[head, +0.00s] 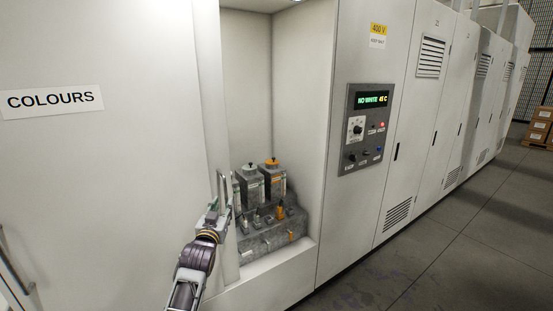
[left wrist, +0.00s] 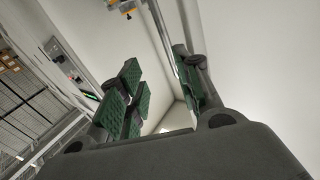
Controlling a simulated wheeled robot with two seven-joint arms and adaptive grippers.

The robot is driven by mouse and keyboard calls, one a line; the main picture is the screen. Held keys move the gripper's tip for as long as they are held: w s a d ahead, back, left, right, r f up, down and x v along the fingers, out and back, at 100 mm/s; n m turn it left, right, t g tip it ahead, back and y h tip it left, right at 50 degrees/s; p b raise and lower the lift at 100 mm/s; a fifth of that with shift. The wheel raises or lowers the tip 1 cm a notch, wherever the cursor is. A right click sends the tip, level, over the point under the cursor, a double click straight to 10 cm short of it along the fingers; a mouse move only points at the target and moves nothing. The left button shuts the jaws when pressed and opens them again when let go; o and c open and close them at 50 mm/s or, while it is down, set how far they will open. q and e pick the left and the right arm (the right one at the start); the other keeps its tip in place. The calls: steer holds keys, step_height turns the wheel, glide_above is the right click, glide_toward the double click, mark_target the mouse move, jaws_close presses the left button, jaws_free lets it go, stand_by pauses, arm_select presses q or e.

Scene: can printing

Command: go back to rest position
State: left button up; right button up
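My left gripper (head: 222,207) is in the head view, at the right edge of the white sliding door, beside a thin vertical metal handle (head: 223,186). In the left wrist view its green-padded fingers (left wrist: 158,82) stand wide apart. A thin metal bar (left wrist: 158,28) runs past close to the right finger. I cannot tell whether they touch. Nothing is clearly held. My right gripper is in neither view.
The white door (head: 110,170) bears a COLOURS label (head: 52,101). A control panel (head: 367,128) reads NO WHITE. Grey floor (head: 460,235) is clear at right.

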arm_select(q)
step_height(320, 180, down, 26)
steer(key=w+d+m+g+h, duration=0.1)
steer(key=d+g, duration=0.1)
steer(key=g, duration=0.2)
steer(key=s+a+f+g, duration=0.1)
steer(key=s+f+g, duration=0.1)
steer(key=s+f, duration=0.5)
steer(key=s+f+g, duration=0.1)
steer(key=s+f, duration=0.1)
steer(key=f, duration=0.9)
steer(key=s+a+f+g, duration=0.15)
steer(key=s+f, duration=0.35)
steer(key=f, duration=0.5)
steer(key=s+a+f+g+y, duration=0.1)
steer(key=s+a+f+g, duration=0.1)
steer(key=s+f, duration=0.85)
steer(key=s+a+f+g, duration=0.1)
steer(key=s+f+g, duration=0.2)
steer(key=s+f, duration=0.8)
steer(key=s+a+f+g, duration=0.1)
steer(key=s+g, duration=0.1)
steer(key=s, duration=1.3)
steer(key=s+a+f+g, duration=0.2)
steer(key=s, duration=1.4)
steer(key=shift+s+a+y, duration=0.25)
steer(key=shift+s+y, duration=0.05)
